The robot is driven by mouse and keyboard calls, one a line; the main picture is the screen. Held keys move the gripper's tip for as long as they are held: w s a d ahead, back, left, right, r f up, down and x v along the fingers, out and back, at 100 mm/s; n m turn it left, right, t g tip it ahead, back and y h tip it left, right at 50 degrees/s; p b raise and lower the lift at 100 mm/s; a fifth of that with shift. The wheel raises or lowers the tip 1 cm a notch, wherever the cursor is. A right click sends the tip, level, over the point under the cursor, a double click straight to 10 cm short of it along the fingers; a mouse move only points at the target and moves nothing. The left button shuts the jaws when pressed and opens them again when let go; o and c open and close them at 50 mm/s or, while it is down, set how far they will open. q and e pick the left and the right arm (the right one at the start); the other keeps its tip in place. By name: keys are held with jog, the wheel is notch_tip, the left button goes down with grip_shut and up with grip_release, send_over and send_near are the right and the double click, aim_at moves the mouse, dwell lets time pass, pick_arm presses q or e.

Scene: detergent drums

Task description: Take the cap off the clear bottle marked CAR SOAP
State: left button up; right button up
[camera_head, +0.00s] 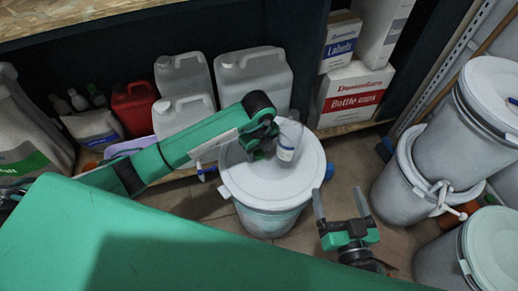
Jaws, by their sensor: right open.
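My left gripper (268,147) is at the bottle's left side, above the lid. Its fingers are mostly hidden by its own hand and the bottle, so I cannot tell whether they grip the bottle. My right gripper (340,205) is open and empty, to the right of the drum and lower in the picture, with its two fingers apart.
Grey drums (455,135) are stacked at the right, and another drum (490,250) stands in front of them. White jugs (255,75), a red canister (133,107) and cardboard boxes (352,93) fill the shelf behind. Some floor (350,170) is clear between the drums.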

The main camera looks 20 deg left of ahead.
aim_at(259, 152)
pick_arm(q)
jog(key=shift+r, duration=0.25)
notch_tip(259, 152, up, 4)
jog(key=shift+f+p, duration=0.1)
jog(key=shift+p, duration=0.55)
notch_tip(259, 152, up, 8)
jog(key=p, duration=0.1)
jog(key=shift+p, duration=0.3)
pick_arm(e)
notch_tip(259, 152, down, 5)
jog(key=s+d+g+h, duration=0.1)
jog(key=s+d+g, duration=0.1)
jog(key=g, duration=0.3)
jog(key=shift+s+h, duration=0.4)
jog(key=shift+s, duration=0.05)
